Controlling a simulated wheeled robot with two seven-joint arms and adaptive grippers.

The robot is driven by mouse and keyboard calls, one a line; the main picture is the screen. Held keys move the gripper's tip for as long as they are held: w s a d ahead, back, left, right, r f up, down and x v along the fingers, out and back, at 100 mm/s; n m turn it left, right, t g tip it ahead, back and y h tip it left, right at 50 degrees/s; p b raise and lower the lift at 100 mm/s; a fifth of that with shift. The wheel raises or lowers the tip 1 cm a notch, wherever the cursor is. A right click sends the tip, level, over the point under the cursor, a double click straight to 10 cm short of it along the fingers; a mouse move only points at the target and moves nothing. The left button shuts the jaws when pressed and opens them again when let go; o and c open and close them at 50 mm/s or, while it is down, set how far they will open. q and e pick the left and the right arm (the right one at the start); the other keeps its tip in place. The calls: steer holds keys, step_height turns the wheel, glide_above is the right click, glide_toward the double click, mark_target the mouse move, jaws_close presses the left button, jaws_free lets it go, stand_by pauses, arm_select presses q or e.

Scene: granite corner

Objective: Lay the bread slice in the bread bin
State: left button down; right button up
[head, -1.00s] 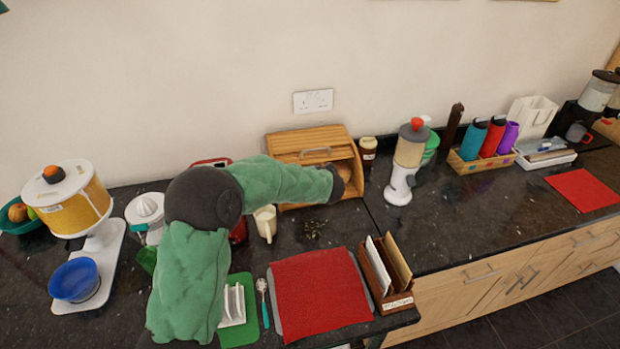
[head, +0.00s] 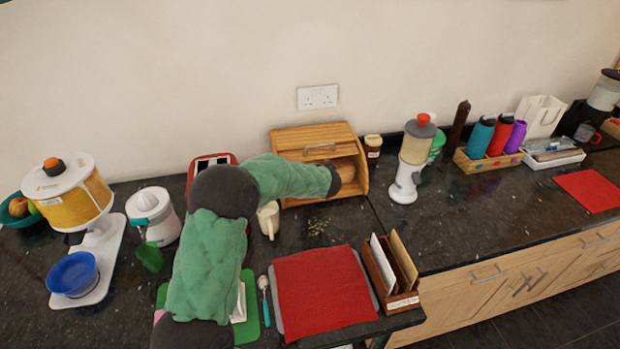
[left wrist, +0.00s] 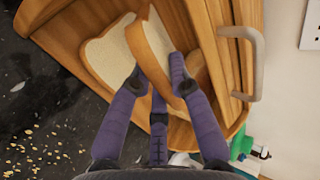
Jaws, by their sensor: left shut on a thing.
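The wooden bread bin (head: 293,140) stands against the wall with its front open. My left arm reaches into its opening, and its gripper is largely hidden by my wrist in the head view. In the left wrist view my left gripper (left wrist: 160,78) is shut on a bread slice (left wrist: 150,45), held tilted inside the bin. Another slice (left wrist: 103,58), pale face showing, is beside it in the bin, partly covered by the held one. I cannot tell whether the held slice touches the bin floor. My right gripper is not in view.
A cream mug (head: 268,220) and a red toaster (head: 212,160) are close to my left arm. A jar (head: 373,146) and a dispenser (head: 411,160) stand right of the bin. Crumbs (head: 318,228) lie in front, then a red mat (head: 322,295).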

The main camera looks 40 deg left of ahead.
arm_select(q)
steer(key=shift+b+x, duration=0.85)
steer(key=shift+x, duration=0.55)
steer(key=shift+d+f, duration=0.1)
steer(key=shift+f, duration=0.1)
steer(key=c, duration=1.1)
jaws_free()
steer(key=v, duration=0.9)
steer(key=shift+s, duration=0.1)
steer(key=shift+r, duration=0.1)
